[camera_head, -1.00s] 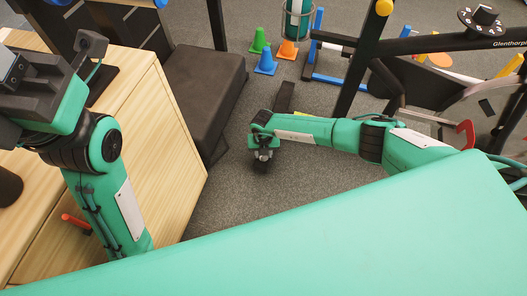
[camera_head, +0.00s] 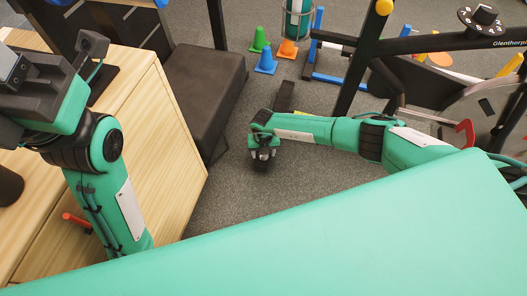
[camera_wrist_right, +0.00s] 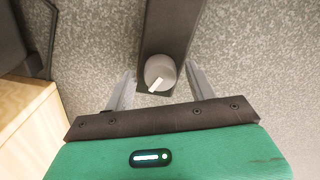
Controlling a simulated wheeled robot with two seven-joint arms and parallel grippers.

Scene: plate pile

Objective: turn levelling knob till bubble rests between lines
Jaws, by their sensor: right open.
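The levelling knob (camera_wrist_right: 161,72) is round and grey with a white pointer stripe. It sits at the near end of a dark bar (camera_wrist_right: 172,25) in the right wrist view. My right gripper (camera_wrist_right: 158,78) is open, with one finger on each side of the knob and a visible gap on both sides. In the head view my right gripper (camera_head: 262,160) points down over the floor and hides the knob; the dark bar (camera_head: 284,97) shows behind it. I cannot make out the bubble or its lines. My left arm is at the left, its jaws out of frame.
A wooden cabinet (camera_head: 170,150) and a dark padded block (camera_head: 205,85) stand left of the right gripper. Several small cones (camera_head: 265,60) and a black frame (camera_head: 360,70) stand behind. The green surface (camera_head: 300,240) fills the front. Grey floor lies open around the gripper.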

